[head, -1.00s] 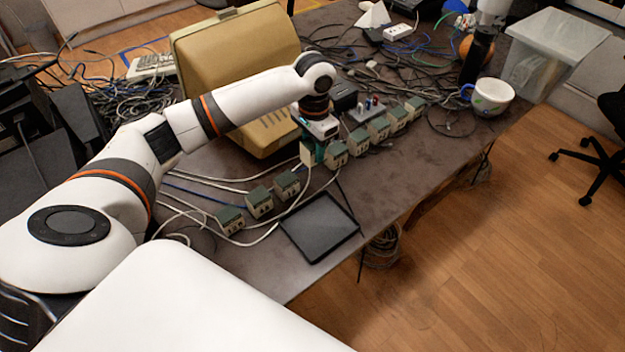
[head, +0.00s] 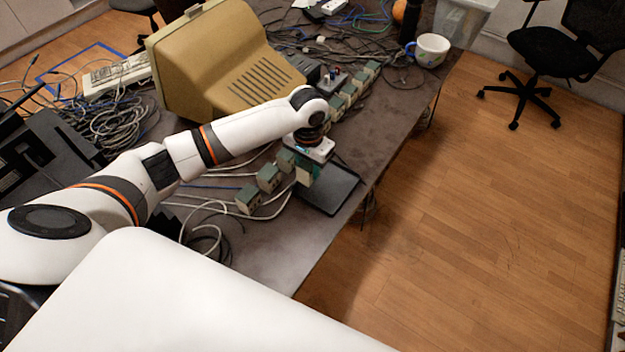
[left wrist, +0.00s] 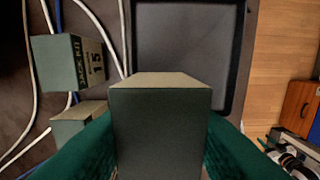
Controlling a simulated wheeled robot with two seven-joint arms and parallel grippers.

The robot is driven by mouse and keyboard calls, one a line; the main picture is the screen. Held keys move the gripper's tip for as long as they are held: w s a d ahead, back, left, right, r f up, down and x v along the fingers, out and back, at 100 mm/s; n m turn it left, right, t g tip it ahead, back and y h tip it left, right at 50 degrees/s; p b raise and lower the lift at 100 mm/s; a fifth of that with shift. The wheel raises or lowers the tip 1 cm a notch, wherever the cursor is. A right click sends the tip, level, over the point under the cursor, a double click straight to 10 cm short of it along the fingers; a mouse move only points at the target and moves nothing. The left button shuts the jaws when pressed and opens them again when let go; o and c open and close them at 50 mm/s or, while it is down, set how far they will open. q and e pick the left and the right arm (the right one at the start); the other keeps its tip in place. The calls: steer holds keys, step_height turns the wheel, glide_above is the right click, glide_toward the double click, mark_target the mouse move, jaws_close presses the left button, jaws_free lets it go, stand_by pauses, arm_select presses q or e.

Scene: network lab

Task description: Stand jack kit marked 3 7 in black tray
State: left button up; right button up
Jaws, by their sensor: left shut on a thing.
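My left gripper (head: 308,168) is shut on a green and beige jack kit (left wrist: 160,125), which shows between the green fingers in the left wrist view. The face with its marking is turned away, so I cannot read its number. The gripper and kit are at the left part of the black tray (head: 337,190) in the head view. In the left wrist view the tray (left wrist: 243,60) lies beyond the kit, with its visible floor empty. The kit looks held above the table; its exact height is unclear. My right gripper is not in view.
A kit marked 15 (left wrist: 68,62) stands left of the tray among white cables, beside other kits (head: 250,200). More kits (head: 348,95) stand in a row farther back. A beige monitor (head: 225,60) stands behind my arm. The table edge is close to the tray's right.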

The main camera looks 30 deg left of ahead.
mark_target(309, 178)
arm_select(q)
steer(key=shift+f, duration=2.7)
steer(key=shift+f, duration=0.15)
steer(key=o, duration=1)
steer(key=shift+o, duration=0.2)
step_height(309, 178, up, 12)
steer(key=shift+r, duration=0.15)
